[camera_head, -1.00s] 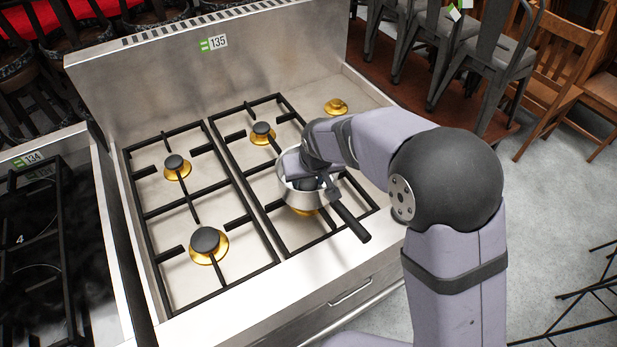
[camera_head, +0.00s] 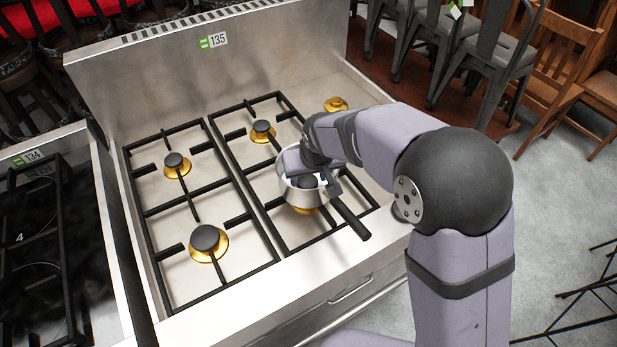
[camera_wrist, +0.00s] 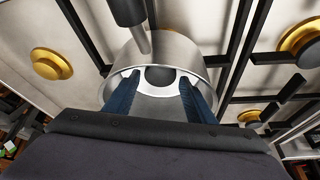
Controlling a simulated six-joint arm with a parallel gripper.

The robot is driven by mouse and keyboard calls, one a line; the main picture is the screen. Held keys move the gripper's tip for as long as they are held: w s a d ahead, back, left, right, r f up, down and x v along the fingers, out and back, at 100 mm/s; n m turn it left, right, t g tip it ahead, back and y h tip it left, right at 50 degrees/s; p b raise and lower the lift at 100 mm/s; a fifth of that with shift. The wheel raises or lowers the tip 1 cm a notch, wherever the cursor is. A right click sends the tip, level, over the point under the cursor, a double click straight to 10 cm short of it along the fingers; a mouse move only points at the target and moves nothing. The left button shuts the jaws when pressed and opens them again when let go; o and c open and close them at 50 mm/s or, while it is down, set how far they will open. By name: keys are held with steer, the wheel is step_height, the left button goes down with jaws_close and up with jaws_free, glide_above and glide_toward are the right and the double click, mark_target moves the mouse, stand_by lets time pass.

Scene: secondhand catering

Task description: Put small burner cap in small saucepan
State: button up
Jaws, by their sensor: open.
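The small saucepan (camera_head: 285,192) is a steel pan with a dark handle (camera_head: 350,220) and stands over the front right burner. It also shows in the wrist view (camera_wrist: 185,50), its handle toward the top. The small burner cap (camera_wrist: 160,76) is a dark round disc inside the pan, over its pale bottom. It also shows as a dark shape in the head view (camera_head: 308,182). My gripper (camera_wrist: 160,84) is open, its blue fingers reaching into the pan on either side of the cap, with visible gaps. In the head view my gripper partly hides the pan's inside.
Black grates (camera_head: 240,185) cover the hob. Capped brass burners stand at back left (camera_head: 177,165), back right (camera_head: 262,132) and front left (camera_head: 206,240). A brass piece without a dark cap (camera_head: 336,104) lies at the far right. The steel backsplash (camera_head: 215,75) rises behind.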

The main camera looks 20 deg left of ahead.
steer(key=b+v, duration=0.1)
steer(key=v, duration=1)
steer(key=shift+b, duration=0.4)
steer(key=shift+s, duration=0.1)
steer(key=s+d+f+g+h+b, duration=0.1)
steer(key=d+f+b, duration=0.1)
steer(key=d, duration=0.5)
steer(key=s+d+f+h+b, duration=0.1)
steer(key=s+d+f+b, duration=0.1)
steer(key=d, duration=0.6)
steer(key=s+d+f+m+g+p, duration=0.1)
steer(key=s+d+f+m+p, duration=0.1)
steer(key=s+d, duration=0.4)
steer(key=s+d+f+m+g+p, duration=0.1)
steer(key=s+d+f+m+p, duration=0.1)
steer(key=s+d+f, duration=0.4)
steer(key=shift+s+f+m+g, duration=0.4)
steer(key=shift+s+f+m, duration=0.1)
steer(key=shift+s+m, duration=0.35)
